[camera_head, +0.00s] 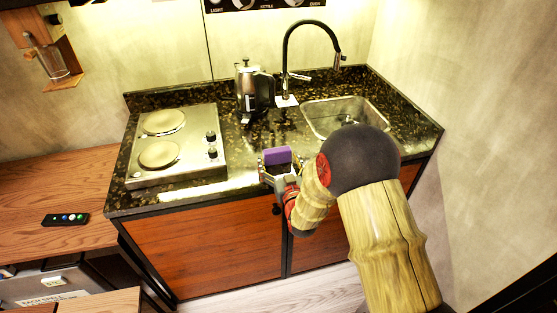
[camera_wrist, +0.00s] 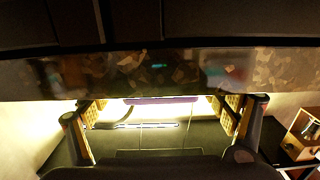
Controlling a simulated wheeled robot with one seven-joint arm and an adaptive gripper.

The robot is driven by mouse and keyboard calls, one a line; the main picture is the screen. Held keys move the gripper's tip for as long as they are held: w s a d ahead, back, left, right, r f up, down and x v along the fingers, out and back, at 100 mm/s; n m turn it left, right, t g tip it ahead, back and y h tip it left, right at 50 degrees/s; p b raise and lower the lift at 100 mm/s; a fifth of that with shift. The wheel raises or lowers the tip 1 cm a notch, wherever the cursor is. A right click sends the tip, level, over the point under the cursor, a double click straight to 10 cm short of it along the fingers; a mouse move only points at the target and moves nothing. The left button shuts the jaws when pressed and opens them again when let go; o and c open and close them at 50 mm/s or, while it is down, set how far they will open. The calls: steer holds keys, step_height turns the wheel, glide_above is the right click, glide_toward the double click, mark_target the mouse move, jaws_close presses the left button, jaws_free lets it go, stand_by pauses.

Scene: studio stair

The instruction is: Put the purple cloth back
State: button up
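The purple cloth (camera_head: 277,155) shows in the head view as a small block-like piece at the front part of the counter, between the fingers of my gripper (camera_head: 279,164). In the wrist view the cloth (camera_wrist: 160,100) is a thin purple strip near the tips of my gripper (camera_wrist: 160,108). The fingers stand wide apart, one on each side of it, and narrow gaps seem to show beside it. I cannot tell whether the cloth rests on the counter. My arm hides part of the counter front.
The dark speckled counter (camera_head: 265,127) carries a two-plate hob (camera_head: 190,163) at left, a metal kettle (camera_head: 254,90) at the back and a sink (camera_head: 330,112) with a black tap (camera_head: 286,55) at right. A wooden table (camera_head: 40,185) with a remote (camera_head: 65,219) stands at left.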

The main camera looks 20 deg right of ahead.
steer(key=shift+o, duration=0.4)
steer(key=shift+r, duration=0.25)
steer(key=s+p, duration=0.3)
steer(key=s, duration=0.9)
steer(key=s+r+g, duration=0.3)
steer(key=r+g, duration=0.3)
steer(key=r, duration=0.5)
steer(key=s+r+g, duration=0.3)
steer(key=s, duration=0.9)
steer(key=s+r+g, duration=0.3)
steer(key=s, duration=1)
steer(key=shift+s+r, duration=0.2)
steer(key=shift+s, duration=0.1)
